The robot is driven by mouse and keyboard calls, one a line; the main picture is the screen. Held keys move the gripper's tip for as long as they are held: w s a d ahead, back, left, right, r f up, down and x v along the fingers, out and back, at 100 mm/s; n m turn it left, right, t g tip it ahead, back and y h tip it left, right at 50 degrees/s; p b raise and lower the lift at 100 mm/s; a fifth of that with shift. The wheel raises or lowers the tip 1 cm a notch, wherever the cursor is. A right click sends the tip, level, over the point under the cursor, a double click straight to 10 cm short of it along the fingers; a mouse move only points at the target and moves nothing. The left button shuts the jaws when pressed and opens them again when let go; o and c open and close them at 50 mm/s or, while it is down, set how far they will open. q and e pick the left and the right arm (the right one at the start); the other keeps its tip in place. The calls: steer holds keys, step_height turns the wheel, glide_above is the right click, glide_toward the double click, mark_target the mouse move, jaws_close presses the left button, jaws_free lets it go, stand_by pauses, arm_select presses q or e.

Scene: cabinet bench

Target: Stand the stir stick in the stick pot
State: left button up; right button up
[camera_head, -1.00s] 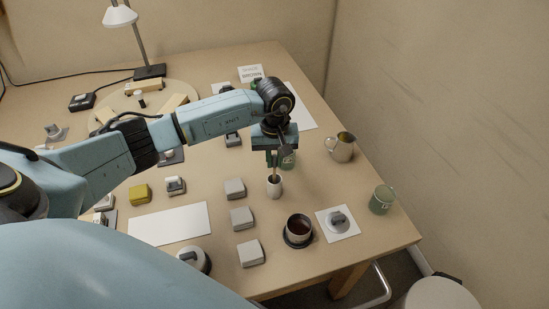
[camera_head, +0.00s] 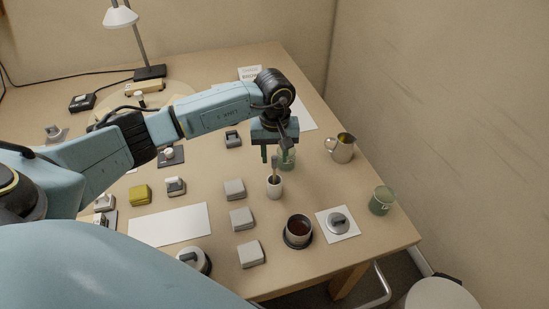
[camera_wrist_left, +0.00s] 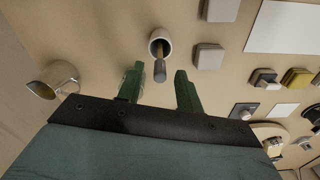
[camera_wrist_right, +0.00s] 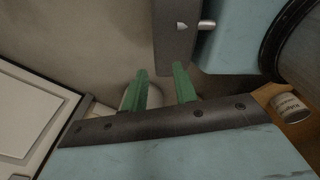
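The stir stick (camera_head: 275,164) stands in the small white stick pot (camera_head: 274,188), leaning slightly, its upper end above the rim. In the left wrist view the stick (camera_wrist_left: 160,71) rises out of the pot (camera_wrist_left: 155,36) towards the camera. My left gripper (camera_head: 276,157) is open above the pot, its green fingers spread to either side and clear of the stick. My right gripper (camera_wrist_right: 161,84) shows only in the right wrist view, open and empty, away from the pot.
A metal jug (camera_head: 341,147) and a green mug (camera_head: 382,200) are to the right. Grey blocks (camera_head: 241,218) lie left of the cup.

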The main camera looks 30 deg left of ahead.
arm_select(q)
step_height(320, 180, up, 10)
arm_select(e)
steer(key=shift+a+r, duration=0.15)
steer(key=shift+a, duration=0.25)
steer(key=shift+d, duration=0.15)
